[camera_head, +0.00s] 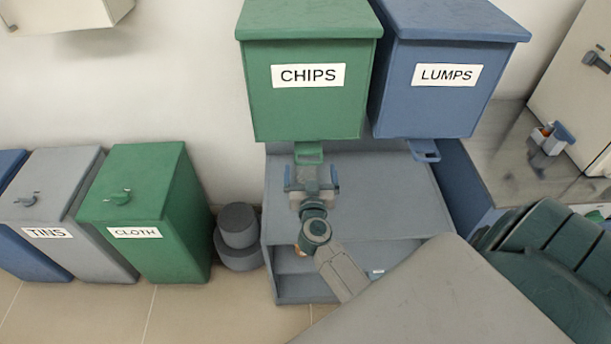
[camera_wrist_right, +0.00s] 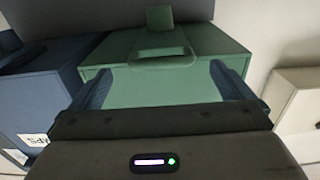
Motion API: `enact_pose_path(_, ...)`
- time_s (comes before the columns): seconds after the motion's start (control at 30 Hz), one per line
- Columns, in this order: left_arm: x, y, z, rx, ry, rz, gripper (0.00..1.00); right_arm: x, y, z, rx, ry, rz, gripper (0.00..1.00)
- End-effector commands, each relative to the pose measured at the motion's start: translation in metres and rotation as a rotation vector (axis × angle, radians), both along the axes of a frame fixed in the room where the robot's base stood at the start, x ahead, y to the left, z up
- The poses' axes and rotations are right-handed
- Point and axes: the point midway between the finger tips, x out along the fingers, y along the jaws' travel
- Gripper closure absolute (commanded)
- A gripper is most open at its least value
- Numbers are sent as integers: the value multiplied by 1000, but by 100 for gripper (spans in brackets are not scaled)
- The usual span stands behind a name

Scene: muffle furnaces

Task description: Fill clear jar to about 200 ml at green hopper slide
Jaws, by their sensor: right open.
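The green hopper labelled CHIPS (camera_head: 308,105) hangs on the wall. Its green slide (camera_head: 309,153) sticks out at the bottom front. My right gripper (camera_head: 311,178) is just below the slide, over the grey-blue stand, with its blue fingers apart. A faint pale shape between the fingers may be the clear jar, but I cannot make out its rim or level. My left gripper is out of view.
The blue LUMPS hopper (camera_head: 437,95) with its blue slide (camera_head: 423,151) hangs close on the right. The grey-blue stand (camera_head: 400,205) has bare top to the right of my gripper. TINS (camera_head: 50,205) and CLOTH (camera_head: 140,210) bins stand at left, beside dark round weights (camera_head: 238,235).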

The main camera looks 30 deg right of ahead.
Motion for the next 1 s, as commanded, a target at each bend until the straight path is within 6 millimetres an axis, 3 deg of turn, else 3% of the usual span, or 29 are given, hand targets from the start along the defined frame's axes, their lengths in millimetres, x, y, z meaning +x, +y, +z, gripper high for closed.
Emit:
enact_pose_path(0.2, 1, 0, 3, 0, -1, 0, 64, 36, -22, 1, -3, -2, 1, 0)
enact_pose_path(0.4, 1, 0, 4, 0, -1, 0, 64, 58, -35, 1, -1, -1, 2, 0)
enact_pose_path(0.83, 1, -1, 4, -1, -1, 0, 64, 66, -40, 0, -1, -1, 2, 0)
enact_pose_path(1.0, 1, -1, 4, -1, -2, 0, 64, 66, -40, 0, -1, -1, 2, 31)
